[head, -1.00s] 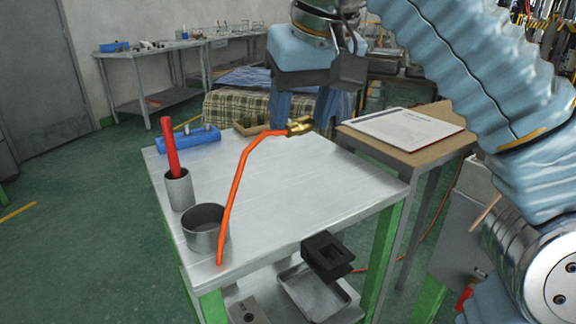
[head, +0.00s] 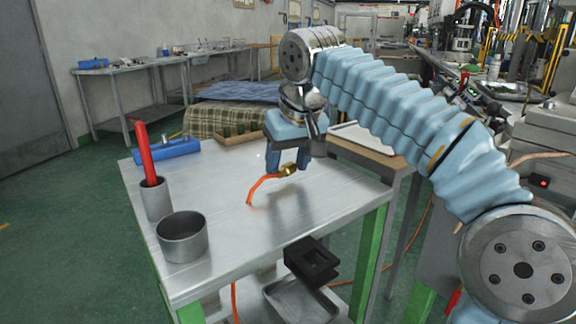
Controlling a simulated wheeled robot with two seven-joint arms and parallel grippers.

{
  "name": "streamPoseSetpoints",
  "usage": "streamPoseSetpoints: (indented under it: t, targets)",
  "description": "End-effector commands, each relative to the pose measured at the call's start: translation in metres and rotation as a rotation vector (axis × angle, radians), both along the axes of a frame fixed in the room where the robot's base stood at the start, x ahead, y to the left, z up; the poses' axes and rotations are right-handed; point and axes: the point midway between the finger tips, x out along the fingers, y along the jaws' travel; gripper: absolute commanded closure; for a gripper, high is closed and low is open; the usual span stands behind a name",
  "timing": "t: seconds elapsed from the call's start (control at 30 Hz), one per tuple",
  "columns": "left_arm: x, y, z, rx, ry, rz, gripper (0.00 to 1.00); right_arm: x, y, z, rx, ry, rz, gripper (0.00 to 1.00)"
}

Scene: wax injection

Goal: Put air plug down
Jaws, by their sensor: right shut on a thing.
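The air plug (head: 288,170) is a small brass fitting on the end of an orange hose (head: 262,184). My right gripper (head: 288,168) points down over the metal table (head: 235,235) and is shut on the air plug near the tabletop. I cannot tell whether the plug touches the surface. The hose bends down from the plug to the tabletop, and more of it shows below the table's front edge. My left gripper is not in view.
A grey metal bowl (head: 182,238) and a grey cup (head: 154,200) with a red stick (head: 145,152) stand at the table's left. A blue case (head: 166,150) lies at the back left. A black block (head: 311,262) is at the front edge. The table's middle is mostly clear.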

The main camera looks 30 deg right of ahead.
Motion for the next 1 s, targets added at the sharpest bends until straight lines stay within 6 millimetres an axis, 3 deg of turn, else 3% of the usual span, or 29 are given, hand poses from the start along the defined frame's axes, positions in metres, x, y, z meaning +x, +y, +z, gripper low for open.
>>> streamPoseSetpoints:
  t: [0.73, 0.77, 0.9, 1.0]
  targets:
    - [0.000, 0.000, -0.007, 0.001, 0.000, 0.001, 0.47, 0.000, 0.000, -0.012, 0.000, 0.000, -0.001, 0.80]
    - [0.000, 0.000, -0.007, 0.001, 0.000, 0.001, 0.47, 0.000, 0.000, -0.012, 0.000, 0.000, -0.001, 0.42]
    - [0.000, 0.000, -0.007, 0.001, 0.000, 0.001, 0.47, 0.000, 0.000, -0.012, 0.000, 0.000, -0.001, 0.21]
    - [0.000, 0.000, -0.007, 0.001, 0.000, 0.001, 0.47, 0.000, 0.000, -0.012, 0.000, 0.000, -0.001, 0.20]
